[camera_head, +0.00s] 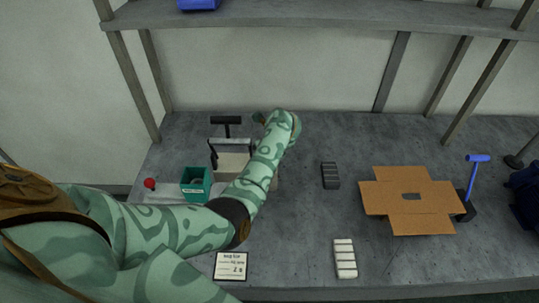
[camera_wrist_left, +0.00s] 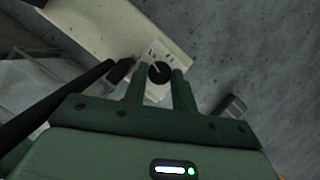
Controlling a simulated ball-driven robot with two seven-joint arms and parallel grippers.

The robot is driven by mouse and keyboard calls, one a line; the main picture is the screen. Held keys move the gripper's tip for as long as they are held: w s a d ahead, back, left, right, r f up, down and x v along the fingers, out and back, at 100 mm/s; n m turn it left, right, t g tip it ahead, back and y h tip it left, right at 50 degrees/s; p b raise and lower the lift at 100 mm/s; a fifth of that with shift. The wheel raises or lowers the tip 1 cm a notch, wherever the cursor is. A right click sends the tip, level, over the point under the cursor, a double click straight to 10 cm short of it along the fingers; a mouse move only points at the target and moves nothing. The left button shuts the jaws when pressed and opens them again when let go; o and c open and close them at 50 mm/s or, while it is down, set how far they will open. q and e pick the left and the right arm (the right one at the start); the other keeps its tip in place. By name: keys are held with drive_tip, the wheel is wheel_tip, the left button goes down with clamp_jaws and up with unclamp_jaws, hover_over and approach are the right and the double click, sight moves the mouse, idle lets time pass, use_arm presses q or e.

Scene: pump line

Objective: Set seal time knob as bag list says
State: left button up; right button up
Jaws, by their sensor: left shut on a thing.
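The bag sealer (camera_head: 232,161) is a pale box with a dark lever arm, standing left of centre on the bench and partly covered by my left arm. In the left wrist view its cream body (camera_wrist_left: 112,30) runs diagonally. The black seal time knob (camera_wrist_left: 159,72), with a white pointer line, sits on a white dial plate with small marks. My left gripper (camera_wrist_left: 160,80) is shut on the knob, one green finger on each side. A white card (camera_head: 231,266), likely the bag list, lies near the front edge; its text is upside down and mostly too small to read.
A teal box (camera_head: 196,184) and a red ball (camera_head: 150,184) are left of the sealer.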

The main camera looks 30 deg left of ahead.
use_arm(q)
drive_tip(key=m+t+h+p, duration=0.1)
drive_tip(key=m, duration=0.3)
drive_tip(key=shift+s+a, duration=0.1)
drive_tip(key=shift+m+h, duration=0.3)
drive_tip(key=shift+m, duration=0.4)
drive_tip(key=o, duration=1)
